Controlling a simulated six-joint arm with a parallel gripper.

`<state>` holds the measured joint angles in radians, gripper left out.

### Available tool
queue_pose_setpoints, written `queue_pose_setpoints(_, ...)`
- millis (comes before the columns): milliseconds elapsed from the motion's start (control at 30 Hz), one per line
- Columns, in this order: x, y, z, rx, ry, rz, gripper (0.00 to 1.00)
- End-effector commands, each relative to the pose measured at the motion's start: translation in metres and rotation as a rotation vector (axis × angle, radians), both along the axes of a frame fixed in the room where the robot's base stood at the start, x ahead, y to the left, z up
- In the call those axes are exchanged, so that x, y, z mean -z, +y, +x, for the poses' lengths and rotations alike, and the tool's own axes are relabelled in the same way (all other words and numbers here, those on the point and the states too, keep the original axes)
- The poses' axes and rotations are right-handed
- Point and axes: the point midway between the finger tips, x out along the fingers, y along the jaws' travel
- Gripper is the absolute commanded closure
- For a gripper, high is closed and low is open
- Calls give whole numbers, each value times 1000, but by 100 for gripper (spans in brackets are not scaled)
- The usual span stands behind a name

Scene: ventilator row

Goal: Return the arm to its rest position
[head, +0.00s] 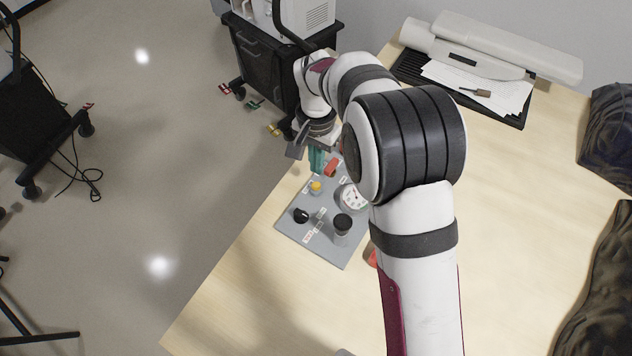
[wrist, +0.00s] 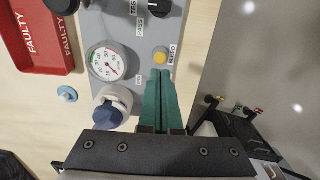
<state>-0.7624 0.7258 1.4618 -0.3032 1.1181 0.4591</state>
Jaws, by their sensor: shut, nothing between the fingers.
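My gripper (head: 317,158) is above the far end of a grey control panel (head: 285,222) on the wooden table. In the wrist view its green fingers (wrist: 160,82) are together with nothing between them. The fingertips point toward a yellow button (wrist: 160,57) on the panel; I cannot tell whether they touch the panel. My arm reaches from the lower right of the head view and bends over the table, hiding part of the panel.
The panel carries a round gauge (wrist: 108,63), black knobs (head: 342,222) and a blue-and-white valve (wrist: 112,106). A red tray (wrist: 46,50) marked FAULTY lies beside it. A dark cart (head: 265,60) stands beyond the table's left edge.

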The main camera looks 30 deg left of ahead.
Motion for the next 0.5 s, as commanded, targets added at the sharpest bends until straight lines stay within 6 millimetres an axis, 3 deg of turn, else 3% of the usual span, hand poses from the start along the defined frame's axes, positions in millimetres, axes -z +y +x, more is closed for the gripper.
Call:
queue_pose_setpoints(233, 0, 0, 0, 1, 0, 0, 100)
queue_pose_setpoints(300, -8, -9, 2, 14, 0, 4, 100)
queue_pose_setpoints(367, -28, -34, 4, 46, 4, 10, 100)
queue_pose_setpoints(433, -62, -84, -1, 109, 12, 24, 100)
queue_pose_setpoints(500, -97, -147, -23, 190, 27, 42, 100)
